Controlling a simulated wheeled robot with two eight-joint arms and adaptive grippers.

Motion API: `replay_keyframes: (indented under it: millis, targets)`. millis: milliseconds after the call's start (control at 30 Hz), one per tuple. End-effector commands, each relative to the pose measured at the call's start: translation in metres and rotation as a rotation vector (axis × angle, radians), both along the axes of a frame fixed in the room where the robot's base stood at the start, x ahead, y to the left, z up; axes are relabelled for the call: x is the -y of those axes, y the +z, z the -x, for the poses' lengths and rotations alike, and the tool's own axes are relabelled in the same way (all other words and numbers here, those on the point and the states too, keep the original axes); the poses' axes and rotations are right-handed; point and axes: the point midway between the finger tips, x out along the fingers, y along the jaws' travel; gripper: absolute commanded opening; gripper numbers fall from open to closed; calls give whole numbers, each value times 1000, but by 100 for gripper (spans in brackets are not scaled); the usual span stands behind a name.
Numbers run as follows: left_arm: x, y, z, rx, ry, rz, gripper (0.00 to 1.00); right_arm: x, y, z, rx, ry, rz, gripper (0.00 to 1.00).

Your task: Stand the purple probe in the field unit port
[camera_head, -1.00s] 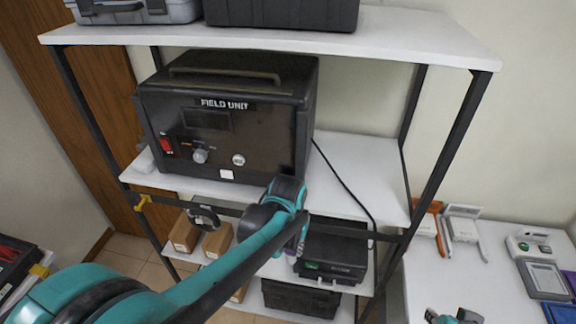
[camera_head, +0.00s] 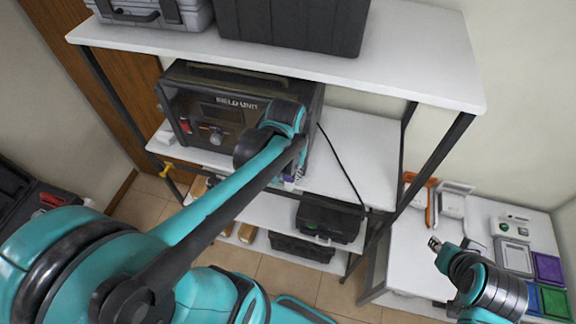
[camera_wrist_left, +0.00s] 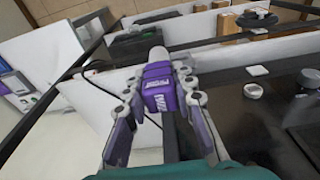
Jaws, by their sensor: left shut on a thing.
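The purple probe (camera_wrist_left: 158,98) has a grey rounded end and white lettering. It sits between the fingers of my left gripper (camera_wrist_left: 160,82), which is shut on it. The black field unit (camera_head: 212,107) stands on the middle shelf; my left arm covers its right front in the head view. In the left wrist view, its dark panel (camera_wrist_left: 235,120) lies right of the probe, with a round silver port (camera_wrist_left: 252,90) and a knob (camera_wrist_left: 307,80). The probe is apart from the port. My right gripper (camera_head: 436,244) is over the right table; its jaws are too small to judge.
The shelf (camera_head: 350,160) has free room right of the unit, crossed by a black cable (camera_head: 342,165). A black case (camera_head: 330,220) sits below. Cases stand on the top shelf (camera_head: 400,65). The right table (camera_head: 400,262) holds devices and coloured trays.

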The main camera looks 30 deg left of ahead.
Motion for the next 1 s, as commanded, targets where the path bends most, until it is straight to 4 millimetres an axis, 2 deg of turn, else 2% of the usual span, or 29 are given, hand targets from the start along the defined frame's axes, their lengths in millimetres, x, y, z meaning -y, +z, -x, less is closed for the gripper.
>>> replay_keyframes:
  millis: [33, 100, 200, 400, 567, 833, 1000]
  targets:
    - [-7, -13, -11, 1, 2, 0, 0, 0, -14, 0, 0, 0, 0, 30]
    - [-18, -27, -26, 1, 4, -1, 0, 0, -30, 0, 0, 0, 0, 30]
    - [-31, -41, -46, 0, 3, -1, 0, 0, -45, 0, 0, 0, 0, 30]
    - [-49, -56, -73, 0, 1, 0, 0, 0, -60, 0, 0, 0, 0, 30]
    - [-53, -61, -79, 0, -2, 0, 0, 0, -64, 0, 0, 0, 0, 30]
    - [-53, -99, -79, 0, -2, 0, 0, 0, -90, 0, 0, 0, 0, 30]
    - [-53, -97, -79, 0, -1, 0, 0, 0, -88, 0, 0, 0, 0, 30]
